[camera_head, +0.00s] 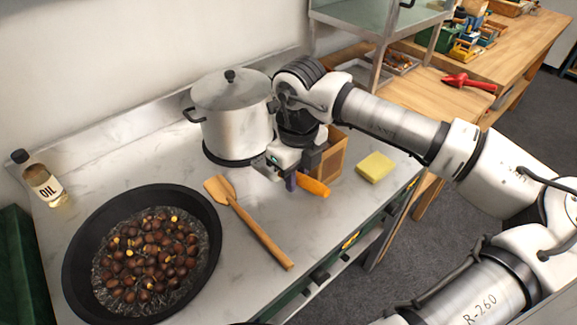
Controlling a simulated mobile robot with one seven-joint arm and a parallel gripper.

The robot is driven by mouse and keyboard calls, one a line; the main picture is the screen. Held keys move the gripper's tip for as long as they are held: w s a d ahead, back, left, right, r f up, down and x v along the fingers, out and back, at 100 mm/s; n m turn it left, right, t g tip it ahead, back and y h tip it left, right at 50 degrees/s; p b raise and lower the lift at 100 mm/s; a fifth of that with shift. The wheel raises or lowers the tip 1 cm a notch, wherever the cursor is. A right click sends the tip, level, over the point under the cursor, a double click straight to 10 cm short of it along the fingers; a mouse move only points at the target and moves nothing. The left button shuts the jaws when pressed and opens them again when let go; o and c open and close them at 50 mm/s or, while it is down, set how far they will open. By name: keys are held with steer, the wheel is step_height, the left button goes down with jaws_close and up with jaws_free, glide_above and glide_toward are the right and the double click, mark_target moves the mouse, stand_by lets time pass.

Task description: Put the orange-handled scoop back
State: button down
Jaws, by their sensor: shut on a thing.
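The orange handle of the scoop (313,186) shows just below and to the right of my gripper (291,177). My gripper is shut on the scoop, above the counter (287,205) and in front of the pot. The rest of the scoop is hidden or too small to tell. A wooden box (332,155) stands right behind my gripper, partly covered by it. I cannot tell whether the scoop touches the box or the counter.
A lidded metal pot (232,115) stands behind my gripper. A wooden spatula (255,230) lies left of it, beside a black pan (72,265) of chestnuts (148,258). A yellow sponge (375,167) lies to the right. An oil bottle (45,185) stands far left.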

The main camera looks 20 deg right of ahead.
steer(key=b, duration=0.4)
glide_above(296, 216)
step_height(296, 216, down, 8)
steer(key=shift+f, duration=0.1)
steer(key=shift+f+b, duration=0.45)
steer(key=shift+b, duration=0.1)
steer(key=shift+f+b, duration=0.5)
steer(key=shift+b, duration=0.15)
steer(key=c, duration=1.2)
jaws_free()
